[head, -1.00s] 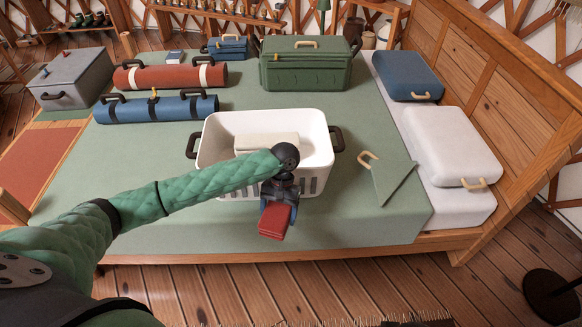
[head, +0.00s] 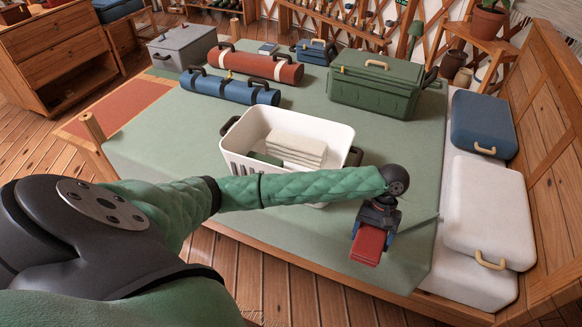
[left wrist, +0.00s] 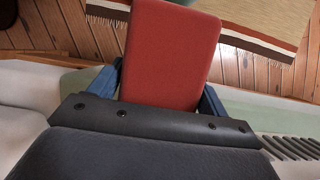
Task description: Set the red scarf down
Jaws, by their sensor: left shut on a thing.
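My left gripper (head: 371,228) is shut on the red scarf (head: 367,247), a flat folded block held between its blue fingers. In the head view they are in front of and to the right of the white basket (head: 235,137), over the front part of the green bed cover (head: 285,222). In the left wrist view the scarf (left wrist: 172,52) sticks out beyond the fingers, with wooden floor and a fringed rug behind it. I cannot tell how high it is above the cover. My right gripper is not in view.
The basket holds folded cream cloth (head: 298,150) and something dark green. A blue case (head: 483,124) and a white case (head: 487,210) lie at the right by the headboard. A green chest (head: 375,92) stands behind. The front of the cover is clear.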

